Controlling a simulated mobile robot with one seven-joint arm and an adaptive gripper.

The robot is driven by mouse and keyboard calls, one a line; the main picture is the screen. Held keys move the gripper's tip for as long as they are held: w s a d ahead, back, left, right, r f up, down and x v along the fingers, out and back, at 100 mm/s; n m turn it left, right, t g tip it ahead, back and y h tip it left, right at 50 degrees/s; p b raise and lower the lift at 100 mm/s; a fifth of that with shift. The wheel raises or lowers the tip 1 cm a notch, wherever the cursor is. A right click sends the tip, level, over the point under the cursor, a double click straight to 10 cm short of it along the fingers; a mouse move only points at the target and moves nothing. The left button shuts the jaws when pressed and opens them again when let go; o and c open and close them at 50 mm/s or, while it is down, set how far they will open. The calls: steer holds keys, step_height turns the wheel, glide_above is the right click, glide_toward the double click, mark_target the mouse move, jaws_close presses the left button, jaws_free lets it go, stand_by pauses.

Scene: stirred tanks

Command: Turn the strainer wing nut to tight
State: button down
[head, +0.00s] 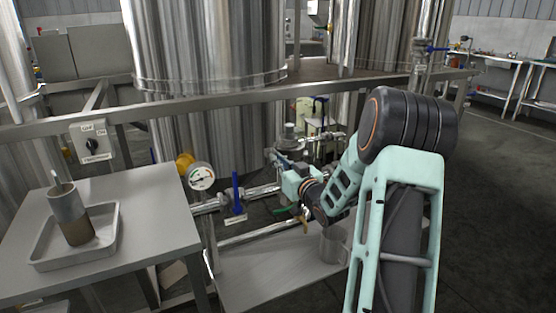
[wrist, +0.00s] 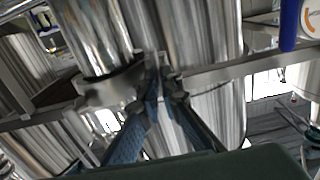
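In the head view my gripper (head: 285,160) is small beside the strainer, and the wing nut cannot be made out.
A pressure gauge (head: 201,177) and a blue-handled valve (head: 236,193) are left of my gripper. A bench (head: 150,200) with a tray (head: 104,245) and cup (head: 70,215) is at left. A metal beaker (head: 333,245) stands below my arm.

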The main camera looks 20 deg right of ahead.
stand_by(0.3)
steer(key=c, duration=2.2)
jaws_free()
steer(key=shift+o, duration=0.2)
steer(key=s, duration=1.2)
steer(key=shift+d, duration=0.2)
